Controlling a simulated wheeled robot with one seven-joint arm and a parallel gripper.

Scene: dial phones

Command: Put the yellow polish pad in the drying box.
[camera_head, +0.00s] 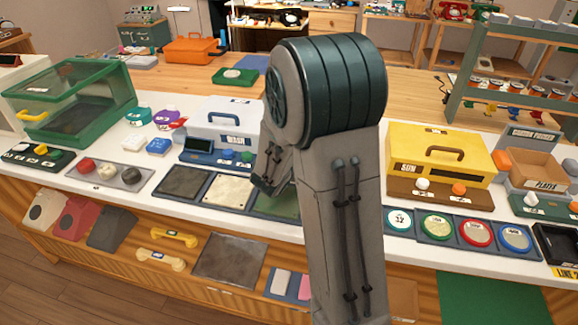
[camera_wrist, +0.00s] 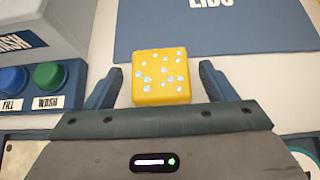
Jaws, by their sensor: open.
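The yellow polish pad (camera_wrist: 161,77) is a small yellow block dotted with pale blue drops. In the wrist view it lies between the fingers of my gripper (camera_wrist: 160,88), with a gap on each side. My gripper is open. In the head view my gripper (camera_head: 266,184) is partly hidden by my arm at mid-counter, and the pad cannot be made out. No label reads as drying. A yellow box labelled SUN (camera_head: 434,154) with a brown handle stands right of my arm. A green clear-sided box (camera_head: 75,100) with a yellow handle stands at far left.
A white WASH machine (camera_head: 215,125) with blue base and buttons stands left of my gripper. A blue LIDS mat (camera_wrist: 220,28) lies beyond the pad. Dark and cream panels (camera_head: 230,190) line the counter front. Round coloured dials (camera_head: 436,224) sit at the right.

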